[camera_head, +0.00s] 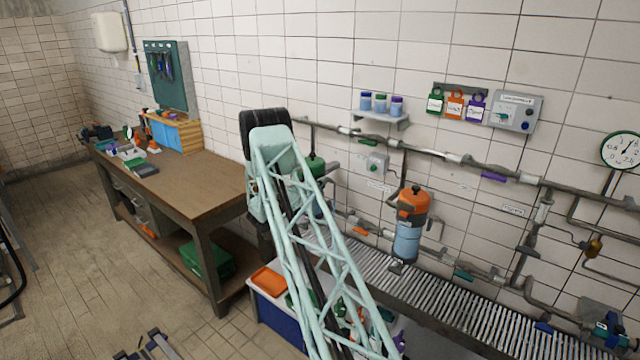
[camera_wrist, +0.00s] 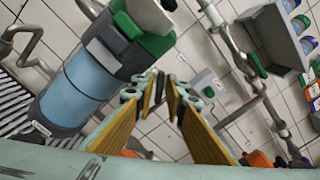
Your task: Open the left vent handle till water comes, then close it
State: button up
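The left filter housing has a clear blue bowl (camera_wrist: 78,82) and a green head (camera_wrist: 140,38) with a grey-brown knob (camera_wrist: 152,14) on top, tilted across the wrist view. In the head view only part of its green head (camera_head: 313,166) shows past my arm. I cannot make out for certain which part is its vent handle. My gripper (camera_wrist: 164,88) has its two yellow-padded fingers apart, with a narrow empty gap at the tips. The tips appear beside the green head, and nothing is held. In the head view my arm hides the fingers.
A second housing with an orange head (camera_head: 413,203) stands to the right over a grated channel (camera_head: 440,300). Pipes run along the tiled wall. A small grey box (camera_head: 376,164), a shelf of jars (camera_head: 380,116) and a control box (camera_head: 514,109) are on the wall. A workbench (camera_head: 190,185) stands left.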

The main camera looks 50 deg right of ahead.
jog(key=shift+d, duration=0.65)
jog(key=shift+c, duration=0.7)
grip_shut()
jog(key=shift+f+m+b, duration=0.15)
jog(key=shift+m+b, duration=0.95)
jog(key=shift+b, duration=1)
jog(key=shift+m+b, duration=0.6)
jog(key=shift+b, duration=0.5)
jog(key=m+b, duration=0.3)
jog(key=b, duration=0.2)
jog(key=shift+s, duration=0.15)
jog(key=shift+m+b, duration=0.6)
jog(key=shift+b, duration=0.3)
jog(key=shift+r+m+b, duration=0.2)
jog(key=shift+m+b, duration=0.2)
jog(key=shift+b, duration=0.1)
